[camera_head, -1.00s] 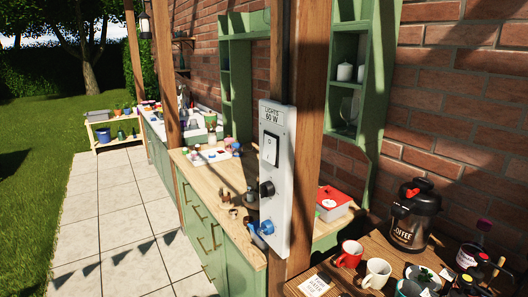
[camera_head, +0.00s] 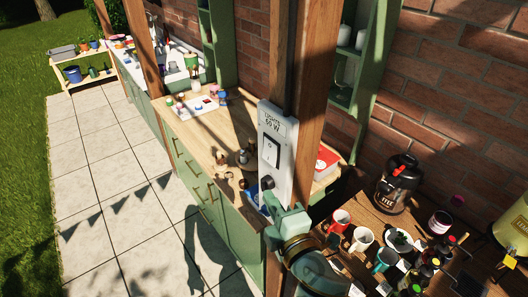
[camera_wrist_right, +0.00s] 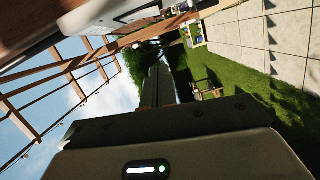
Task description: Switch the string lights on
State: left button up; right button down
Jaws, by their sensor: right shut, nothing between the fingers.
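The white switch box (camera_head: 292,165), labelled "LIGHTS 60 W", is fixed to a wooden post. I cannot tell from this picture whether the rocker is on or off. My left gripper is not in view.
The wooden post (camera_head: 318,70) stands behind the box. A green counter (camera_head: 235,235) with small items lies to the left. Paving is clear at left.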

aim_at(270, 152)
pick_arm(q)
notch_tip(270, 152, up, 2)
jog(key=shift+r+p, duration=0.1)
jog(key=shift+p, duration=0.95)
pick_arm(e)
jog(key=w, duration=0.7)
jog(key=w+f, duration=0.1)
jog(key=w, duration=0.3)
jog(key=shift+w+a, duration=0.25)
